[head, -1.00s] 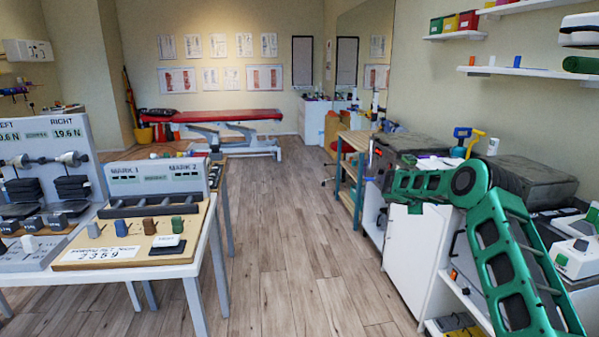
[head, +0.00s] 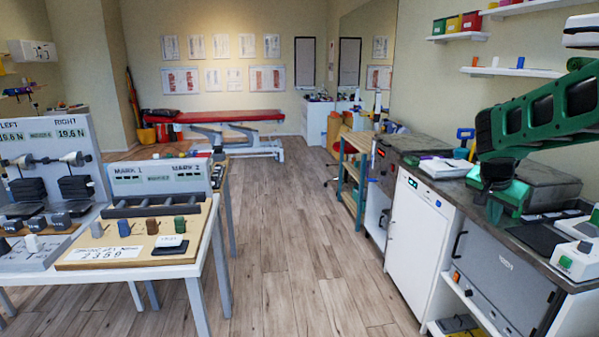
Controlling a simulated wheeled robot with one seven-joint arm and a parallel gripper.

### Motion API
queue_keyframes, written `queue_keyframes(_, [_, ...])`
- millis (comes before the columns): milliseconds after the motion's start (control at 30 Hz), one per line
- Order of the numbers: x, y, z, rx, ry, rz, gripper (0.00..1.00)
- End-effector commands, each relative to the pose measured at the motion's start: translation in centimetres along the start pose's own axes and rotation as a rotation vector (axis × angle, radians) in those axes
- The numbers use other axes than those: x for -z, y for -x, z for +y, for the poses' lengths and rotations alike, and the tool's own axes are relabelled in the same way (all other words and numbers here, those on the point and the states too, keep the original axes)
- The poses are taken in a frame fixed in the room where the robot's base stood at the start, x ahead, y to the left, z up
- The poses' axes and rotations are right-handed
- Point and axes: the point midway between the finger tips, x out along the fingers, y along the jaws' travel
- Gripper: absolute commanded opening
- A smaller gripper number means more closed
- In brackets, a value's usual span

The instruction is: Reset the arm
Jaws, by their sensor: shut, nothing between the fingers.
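My green and dark arm (head: 540,118) reaches in from the right edge over the right-hand counter. Its near end bends down in a dark joint (head: 495,172) above the counter. I cannot make out any gripper fingers in the head view. Nothing is seen hanging from or carried by the arm.
The counter (head: 448,187) below the arm holds a dark box (head: 550,188) and a white device (head: 580,258). Wall shelves (head: 512,72) are close to the arm. A table (head: 190,268) with test equipment stands left. The wooden floor (head: 290,240) between is clear.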

Motion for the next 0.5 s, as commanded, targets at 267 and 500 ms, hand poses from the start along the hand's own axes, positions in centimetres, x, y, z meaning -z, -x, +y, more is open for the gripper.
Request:
queue_keyframes(267, [-7.8,5.7,12.6,-0.055,0.185,-0.208,0.0])
queue_keyframes(500, [-17.0,9.7,21.7,-0.026,0.34,-0.419,0.0])
